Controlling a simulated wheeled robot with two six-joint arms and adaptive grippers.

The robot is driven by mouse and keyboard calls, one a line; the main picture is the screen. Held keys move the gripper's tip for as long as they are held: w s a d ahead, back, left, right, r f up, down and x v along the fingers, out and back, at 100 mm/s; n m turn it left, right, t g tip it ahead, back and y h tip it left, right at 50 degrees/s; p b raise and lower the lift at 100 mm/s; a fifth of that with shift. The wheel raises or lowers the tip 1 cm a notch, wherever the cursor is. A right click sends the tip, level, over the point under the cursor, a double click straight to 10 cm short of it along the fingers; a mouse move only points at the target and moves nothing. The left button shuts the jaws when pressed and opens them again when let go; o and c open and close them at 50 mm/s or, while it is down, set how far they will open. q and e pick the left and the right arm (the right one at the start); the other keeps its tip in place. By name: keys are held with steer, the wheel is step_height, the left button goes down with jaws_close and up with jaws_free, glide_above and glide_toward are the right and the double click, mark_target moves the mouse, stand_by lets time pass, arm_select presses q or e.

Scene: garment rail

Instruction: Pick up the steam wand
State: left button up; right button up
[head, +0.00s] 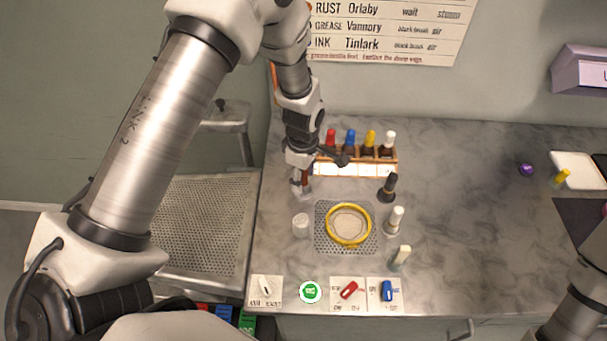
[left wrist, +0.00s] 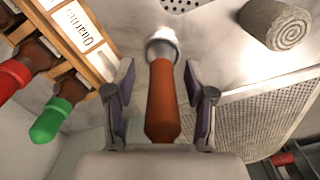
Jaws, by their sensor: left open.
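The steam wand (left wrist: 161,100) has an orange-brown handle and a pale metal head, seen in the left wrist view. In the head view it shows small (head: 302,187) at the left of the counter, just in front of the bottle rack, partly hidden by my arm. My left gripper (head: 308,163) is open over it. In the left wrist view the two fingers stand on either side of the handle, with visible gaps. My right gripper is out of view; only part of my right arm shows at the lower right.
A wooden rack (head: 325,169) of bottles with coloured caps stands close beside the left gripper. A grey roll (head: 300,225) and a yellow hoop (head: 348,241) on a perforated mat lie nearer. Upright tools (head: 395,220) stand right of the mat. The counter's middle right is clear.

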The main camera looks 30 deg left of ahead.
arm_select(q)
steer(key=shift+s+r, duration=0.1)
steer(key=shift+s, duration=0.05)
jaws_close()
